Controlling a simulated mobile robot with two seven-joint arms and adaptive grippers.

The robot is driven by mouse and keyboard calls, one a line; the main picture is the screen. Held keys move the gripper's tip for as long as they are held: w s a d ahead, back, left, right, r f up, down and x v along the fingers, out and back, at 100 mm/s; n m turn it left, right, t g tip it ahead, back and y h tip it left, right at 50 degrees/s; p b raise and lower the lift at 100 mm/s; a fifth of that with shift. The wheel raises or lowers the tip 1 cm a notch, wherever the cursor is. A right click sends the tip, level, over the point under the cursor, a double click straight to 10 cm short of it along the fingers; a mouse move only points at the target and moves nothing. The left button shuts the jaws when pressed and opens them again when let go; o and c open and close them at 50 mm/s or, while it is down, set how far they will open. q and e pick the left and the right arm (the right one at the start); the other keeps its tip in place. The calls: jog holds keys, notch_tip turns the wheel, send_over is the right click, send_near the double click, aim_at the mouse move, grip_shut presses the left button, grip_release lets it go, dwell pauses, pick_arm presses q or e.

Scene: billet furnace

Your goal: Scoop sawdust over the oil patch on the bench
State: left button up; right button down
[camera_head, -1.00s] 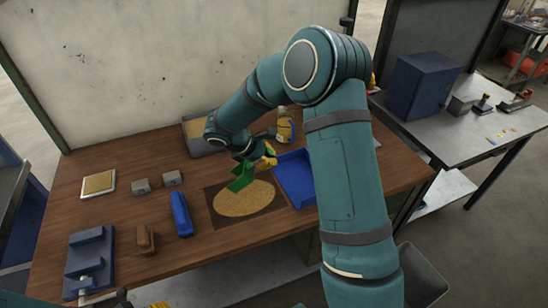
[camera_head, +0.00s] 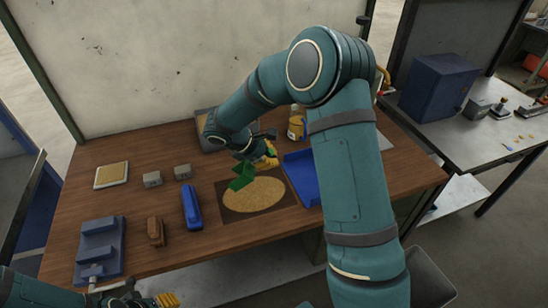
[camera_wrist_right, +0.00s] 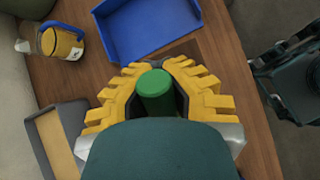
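A broad tan oval of sawdust (camera_head: 256,195) lies over the dark oil patch (camera_head: 228,205) on the wooden bench; dark corners show around the oval. My right gripper (camera_head: 268,157) is above the patch's far edge, its yellow fingers shut on the green scoop (camera_head: 243,178). In the right wrist view, the fingers (camera_wrist_right: 157,85) close around the scoop's green handle (camera_wrist_right: 154,88). The scoop appears tilted over the oval's far left edge; its inside is hidden. A grey tray with tan contents (camera_wrist_right: 58,138) stands behind. My left gripper (camera_head: 166,299) shows only partly at the bottom edge.
A blue object (camera_head: 192,207), a brown block (camera_head: 156,232), a blue-grey vise (camera_head: 100,248), grey blocks (camera_head: 152,179) and a tan-topped square (camera_head: 112,176) lie left.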

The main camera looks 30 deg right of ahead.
dwell(0.5)
jog(key=shift+s+d+f+t+y+b, duration=0.25)
jog(key=shift+d+f+y+b, duration=0.15)
jog(key=shift+f+b, duration=0.2)
jog(key=shift+s+d+f+t+y+b, duration=0.25)
jog(key=shift+d+f+y+b, duration=0.15)
jog(key=shift+b, duration=0.2)
jog(key=shift+s+f, duration=0.1)
jog(key=shift+f, duration=0.05)
jog(key=shift+s+d+f+m+t+y+b, duration=0.35)
jog(key=shift+d+f+t+y+b, duration=0.25)
jog(key=shift+y+b, duration=0.25)
jog(key=shift+f, duration=0.1)
jog(key=shift+s+d+f+m+t+y+b, duration=0.1)
jog(key=shift+s+d+f+t+y+b, duration=0.1)
jog(key=shift+f+t+y, duration=0.3)
jog(key=shift+s+d+f+m+t+y+b, duration=0.15)
jog(key=shift+f+t+y+b, duration=0.15)
jog(key=shift+f+y, duration=0.2)
jog(key=shift+s+d+f+t+y+b, duration=0.1)
jog(key=shift+d+f+t+y+b, duration=0.1)
jog(key=shift+f+t+y, duration=0.3)
